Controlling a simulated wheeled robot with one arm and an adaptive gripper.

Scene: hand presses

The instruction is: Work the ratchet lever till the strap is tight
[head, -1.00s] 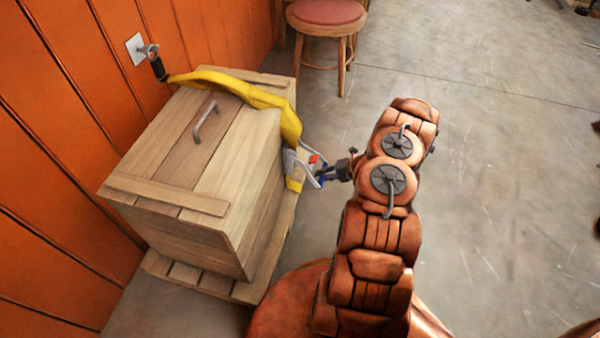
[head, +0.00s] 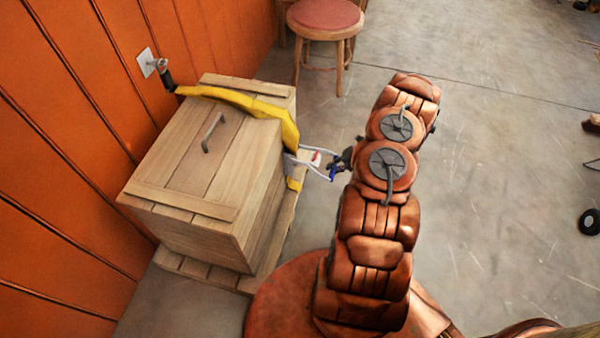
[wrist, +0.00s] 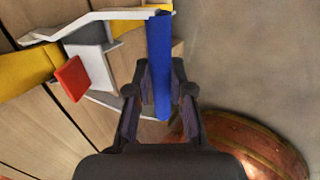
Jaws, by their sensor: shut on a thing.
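The yellow strap (head: 240,98) runs from a wall hook over the wooden crate (head: 180,182) and down its right side. The ratchet (head: 291,168) sits on that side, with a yellow strap end below it. Its pale lever (head: 318,150) sticks out to the right, away from the crate. In the wrist view, the lever's blue bar (wrist: 159,50) stands between the two dark fingers of my gripper (wrist: 160,85), which is shut on it. A red tab (wrist: 72,78) shows on the ratchet. My gripper (head: 342,162) is partly hidden by my arm in the head view.
The crate stands on a wooden pallet (head: 215,276) beside the orange panelled wall (head: 70,150). A metal handle (head: 213,132) is on its lid. A red-topped stool (head: 325,18) stands behind. The concrete floor to the right is mostly clear, with a small black wheel (head: 590,222).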

